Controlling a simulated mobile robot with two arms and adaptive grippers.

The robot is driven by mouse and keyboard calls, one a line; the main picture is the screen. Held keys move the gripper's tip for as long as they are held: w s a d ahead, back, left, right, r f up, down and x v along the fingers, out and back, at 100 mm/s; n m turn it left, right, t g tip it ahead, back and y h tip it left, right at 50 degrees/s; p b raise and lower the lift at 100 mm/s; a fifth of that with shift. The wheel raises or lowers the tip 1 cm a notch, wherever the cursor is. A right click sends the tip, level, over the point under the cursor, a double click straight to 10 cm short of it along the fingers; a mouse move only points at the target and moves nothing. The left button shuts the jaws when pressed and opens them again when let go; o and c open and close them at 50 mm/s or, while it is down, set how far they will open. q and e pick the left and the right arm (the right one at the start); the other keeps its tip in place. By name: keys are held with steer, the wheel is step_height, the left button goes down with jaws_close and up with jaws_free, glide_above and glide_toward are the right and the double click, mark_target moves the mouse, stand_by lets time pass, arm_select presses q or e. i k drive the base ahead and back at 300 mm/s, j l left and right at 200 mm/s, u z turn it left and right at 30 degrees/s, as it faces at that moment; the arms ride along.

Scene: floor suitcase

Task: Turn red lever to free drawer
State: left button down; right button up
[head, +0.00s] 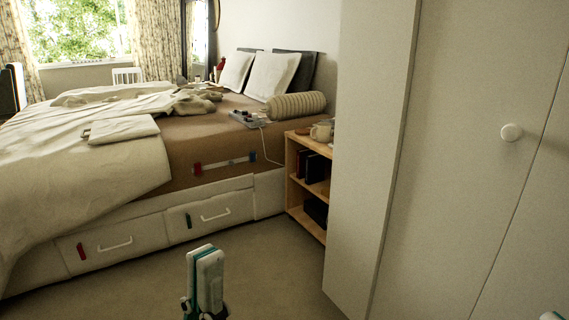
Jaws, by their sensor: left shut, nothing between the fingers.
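The red lever (81,251) is a small upright bar, tilted slightly, on the left bed drawer (138,240), beside its white handle (115,245). That drawer looks closed. A similar green lever (188,220) is on the right bed drawer (240,200), left of its white handle (215,216). My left gripper (205,262) is white and teal, shut and empty. It points up at the bottom centre, in front of the bed and well to the right of the red lever. A small white tip of my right gripper (553,316) shows at the bottom right corner; its fingers are mostly cut off.
The bed (140,190) has a cream blanket hanging over its left side. A strip with red and blue ends (225,164) is on the mattress side. A wooden shelf (292,180) and white wardrobe (450,160) stand right. Carpet (120,290) is clear in front.

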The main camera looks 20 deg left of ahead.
mark_target(80, 250)
steer(key=i+j+u, duration=0.2)
steer(key=i+u, duration=0.2)
steer(key=i, duration=0.2)
steer(key=i+u, duration=0.4)
steer(key=i, duration=0.15)
steer(key=i+j+u, duration=0.35)
steer(key=i+j, duration=0.8)
steer(key=j, duration=0.1)
